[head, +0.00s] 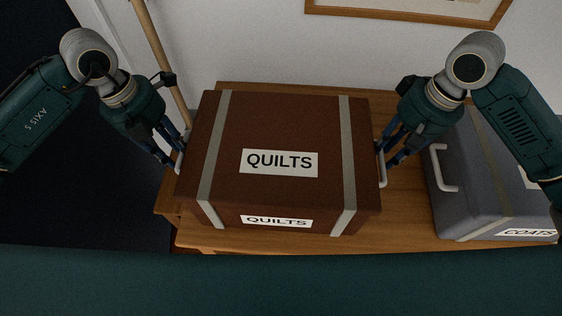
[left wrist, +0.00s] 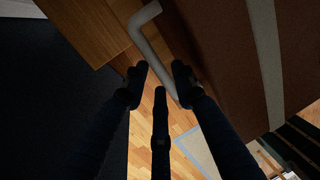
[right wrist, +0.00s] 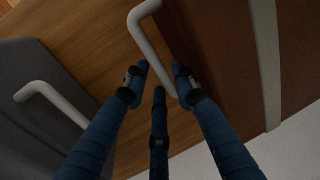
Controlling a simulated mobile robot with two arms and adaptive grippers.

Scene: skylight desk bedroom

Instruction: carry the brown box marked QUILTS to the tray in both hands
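The brown box (head: 225,165) with two grey straps and white QUILTS labels is on a wooden top, level. It has a pale handle on each side. My left gripper (head: 178,156) is at the left handle (left wrist: 150,40), its fingers spread on both sides of the bar with gaps. My right gripper (head: 387,160) is at the right handle (right wrist: 150,40), likewise spread around the bar and not closed on it. The box's side shows in the left wrist view (left wrist: 215,50) and the right wrist view (right wrist: 215,50). No tray is visible.
A grey case (head: 490,185) marked COATS, with a pale handle (head: 443,168), stands close to the right of my right gripper. The wooden top (head: 400,205) shows between them. A wall with a framed picture (head: 410,12) is behind; a wooden pole (head: 157,50) stands at back left.

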